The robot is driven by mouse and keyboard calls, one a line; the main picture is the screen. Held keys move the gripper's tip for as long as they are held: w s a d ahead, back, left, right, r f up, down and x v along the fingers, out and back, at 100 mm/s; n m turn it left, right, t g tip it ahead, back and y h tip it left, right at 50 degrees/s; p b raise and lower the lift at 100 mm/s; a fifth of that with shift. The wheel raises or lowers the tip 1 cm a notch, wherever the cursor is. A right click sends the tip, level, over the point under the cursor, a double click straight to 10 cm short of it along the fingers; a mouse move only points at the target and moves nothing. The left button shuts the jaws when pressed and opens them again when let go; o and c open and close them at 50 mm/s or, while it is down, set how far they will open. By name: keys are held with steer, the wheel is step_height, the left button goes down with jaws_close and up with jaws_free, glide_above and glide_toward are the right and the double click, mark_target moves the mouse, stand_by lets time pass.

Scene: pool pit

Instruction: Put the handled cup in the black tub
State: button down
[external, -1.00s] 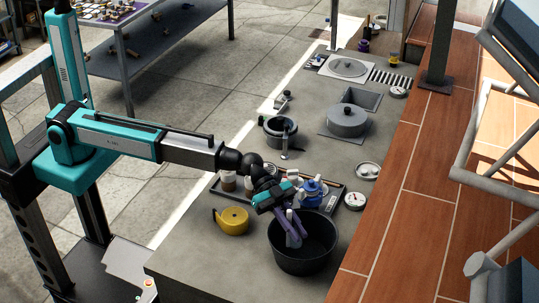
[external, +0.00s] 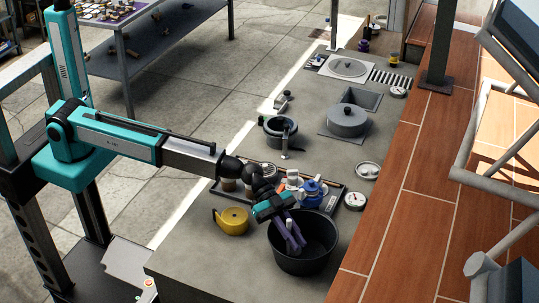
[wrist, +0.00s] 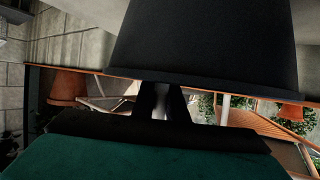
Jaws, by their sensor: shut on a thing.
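The black tub (external: 303,262) stands on the grey deck, a wide round bucket with an open top. My gripper (external: 292,240) points down with its purple fingers inside the tub's mouth outline. It is shut on what I take to be the handled cup. The fingers and the tub hide nearly all of the cup, and its handle cannot be made out. In the wrist view a large dark tub wall (wrist: 205,40) fills the top, and a pale bit shows between my dark fingers (wrist: 160,100).
A yellow kettle (external: 232,221) stands left of the tub. Behind it a dark tray (external: 340,197) holds a blue pot (external: 313,192) and several small cups. A round gauge (external: 355,200) lies to the right. Bare deck lies in front of the tub.

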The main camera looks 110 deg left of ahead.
steer(key=shift+f, duration=0.15)
steer(key=c, duration=1.8)
jaws_free()
steer(key=shift+o, duration=0.2)
steer(key=shift+r, duration=0.2)
steer(key=shift+s, duration=0.1)
steer(key=b+v, duration=0.3)
steer(key=v, duration=0.7)
steer(key=shift+s+a+b, duration=0.25)
steer(key=shift+s+b, duration=0.1)
steer(key=shift+s+a+r, duration=0.3)
steer(key=shift+s+r, duration=0.05)
steer(key=shift+s, duration=0.05)
